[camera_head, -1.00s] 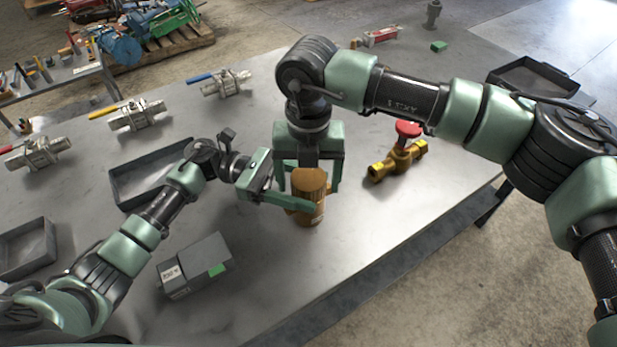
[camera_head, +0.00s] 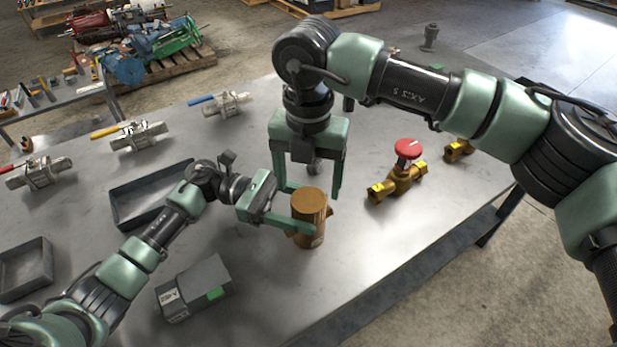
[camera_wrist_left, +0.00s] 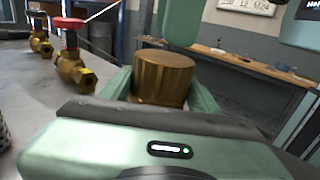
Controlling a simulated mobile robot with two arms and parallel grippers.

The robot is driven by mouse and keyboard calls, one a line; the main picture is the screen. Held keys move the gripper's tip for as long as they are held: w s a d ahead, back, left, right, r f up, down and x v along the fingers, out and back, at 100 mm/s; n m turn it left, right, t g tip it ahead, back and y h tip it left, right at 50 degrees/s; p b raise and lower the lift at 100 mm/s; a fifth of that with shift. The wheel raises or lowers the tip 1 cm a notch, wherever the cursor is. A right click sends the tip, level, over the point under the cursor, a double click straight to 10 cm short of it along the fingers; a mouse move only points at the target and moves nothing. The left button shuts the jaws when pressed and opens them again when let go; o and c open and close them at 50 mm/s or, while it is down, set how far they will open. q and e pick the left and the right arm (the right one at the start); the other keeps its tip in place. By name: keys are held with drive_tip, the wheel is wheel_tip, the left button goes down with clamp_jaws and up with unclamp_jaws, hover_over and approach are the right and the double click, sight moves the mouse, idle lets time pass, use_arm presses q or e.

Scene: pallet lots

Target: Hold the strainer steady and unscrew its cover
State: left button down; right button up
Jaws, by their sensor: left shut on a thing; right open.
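The brass-brown strainer (camera_head: 309,228) stands upright on the grey table. My right gripper (camera_head: 308,192) points down from above, open and empty. Its fingers are spread to either side above the cover. One green finger of it shows behind the cover in the left wrist view (camera_wrist_left: 184,22).
A brass valve with a red handwheel (camera_head: 407,150) stands right of the strainer. A grey box with a green label (camera_head: 205,275) lies at front left. Dark trays (camera_head: 140,198) and several lever valves (camera_head: 137,137) lie to the left. The table's front edge (camera_head: 390,262) is near.

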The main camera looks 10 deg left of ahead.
sight(308, 199)
drive_tip(key=r+m, duration=0.1)
drive_tip(key=m, duration=0.1)
drive_tip(key=r+m, duration=0.1)
drive_tip(key=shift+m, duration=0.4)
drive_tip(key=shift+f, duration=0.1)
wheel_tip(308, 199, down, 8)
drive_tip(key=shift+r, duration=0.15)
drive_tip(key=c, duration=1.5)
drive_tip(key=shift+o, duration=0.2)
drive_tip(key=n, duration=0.6)
drive_tip(key=o, duration=1.6)
drive_tip(key=shift+c, duration=0.2)
